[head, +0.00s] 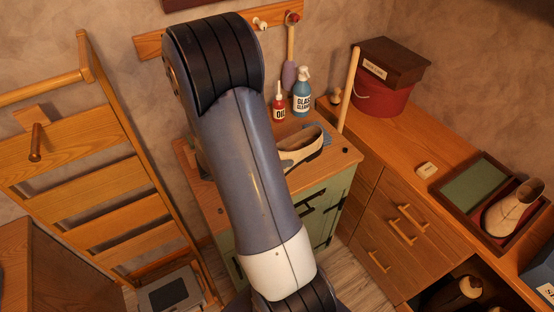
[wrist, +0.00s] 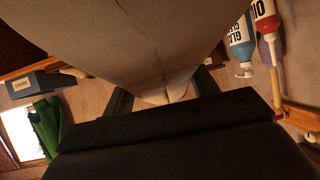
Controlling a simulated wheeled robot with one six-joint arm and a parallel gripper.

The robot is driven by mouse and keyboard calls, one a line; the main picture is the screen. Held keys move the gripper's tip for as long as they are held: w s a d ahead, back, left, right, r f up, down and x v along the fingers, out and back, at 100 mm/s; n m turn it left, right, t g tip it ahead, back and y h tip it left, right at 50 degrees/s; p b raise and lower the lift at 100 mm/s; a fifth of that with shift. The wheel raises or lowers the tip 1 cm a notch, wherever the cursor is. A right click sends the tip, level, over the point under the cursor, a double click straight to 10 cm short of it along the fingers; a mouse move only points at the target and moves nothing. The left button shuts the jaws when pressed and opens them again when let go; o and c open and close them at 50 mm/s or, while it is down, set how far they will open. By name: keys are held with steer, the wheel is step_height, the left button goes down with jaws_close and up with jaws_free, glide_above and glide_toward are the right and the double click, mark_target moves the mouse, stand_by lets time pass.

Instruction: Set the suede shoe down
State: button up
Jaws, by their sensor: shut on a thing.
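A cream suede shoe (head: 302,150) with a dark opening shows over the green cabinet's wooden top, partly hidden behind my arm. In the wrist view a large beige surface with a seam, seemingly the same shoe (wrist: 150,40), fills the upper middle. My gripper (wrist: 163,93) is shut on it, with a dark finger on each side. I cannot tell whether the shoe touches the blue-grey cloth (head: 322,130) or the cabinet top (head: 345,158).
A wooden stick (head: 349,88) rises at right. Another cream shoe (head: 514,208) sits in a tray (head: 470,229) on the right counter. A wooden ladder-like rack (head: 90,165) stands left.

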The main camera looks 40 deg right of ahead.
steer(key=shift+f, duration=3.85)
steer(key=shift+f, duration=0.15)
steer(key=o, duration=1.4)
